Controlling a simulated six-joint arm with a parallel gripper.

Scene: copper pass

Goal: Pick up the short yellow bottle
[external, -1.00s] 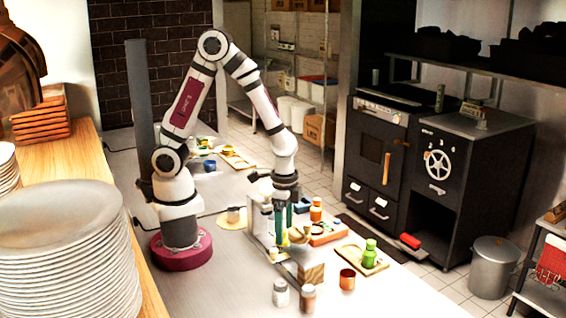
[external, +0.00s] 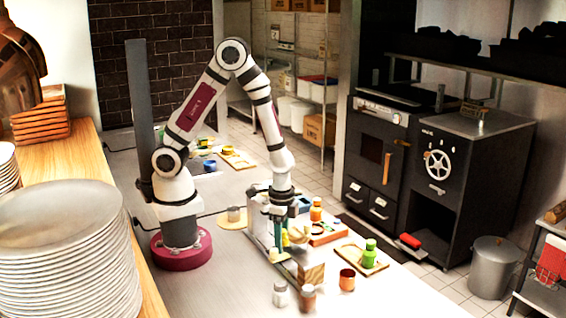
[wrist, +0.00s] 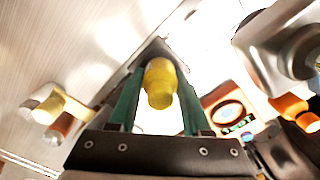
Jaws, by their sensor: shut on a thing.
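The short yellow bottle (wrist: 160,82) sits between the two green fingers of my gripper (wrist: 158,92) in the wrist view. The fingers are shut on it from both sides. In the external view my gripper (external: 279,234) points down over the work counter, and a little of the yellow bottle (external: 286,239) shows beside the fingers. The fingers hide part of the bottle there, and I cannot tell whether its base touches the surface below.
A wooden block (external: 312,273), copper cup (external: 347,280), white-capped jar (external: 281,294) and brown jar (external: 308,298) stand in front. A green bottle (external: 369,254) is on a wooden tray at right. An orange bottle (external: 316,211) stands behind the red tray (external: 328,237).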

